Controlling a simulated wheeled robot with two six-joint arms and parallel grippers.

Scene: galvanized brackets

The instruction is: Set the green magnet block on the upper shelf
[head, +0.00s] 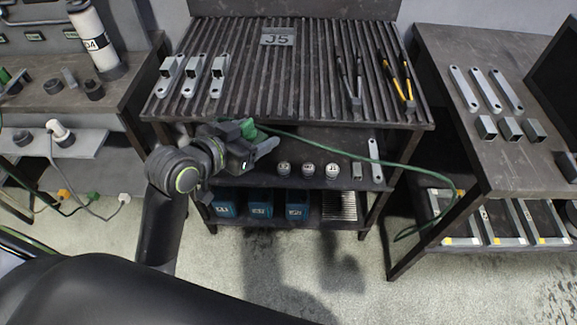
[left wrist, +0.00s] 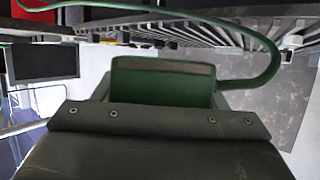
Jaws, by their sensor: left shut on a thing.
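The green magnet block (head: 248,128) is in my left gripper (head: 252,148), in front of the rack's front edge. Dark jaws cover part of it. In the left wrist view the block (left wrist: 160,80) shows as a green face with a grey strip, just beyond the dark gripper plate (left wrist: 160,122). A green cable (head: 340,151) runs from the block to the right and hangs down past the rack. The rack's slatted top (head: 300,85) is above and behind the gripper; a lower shelf (head: 345,143) lies beneath it. My right gripper is out of view.
Brackets (head: 193,76), a J5 plate (head: 278,38) and yellow-handled pliers (head: 398,80) lie on the slatted top, with bare slats between. Small round parts (head: 308,170) stand on the lower shelf. Blue bins (head: 260,210) sit below. A table (head: 465,120) stands right.

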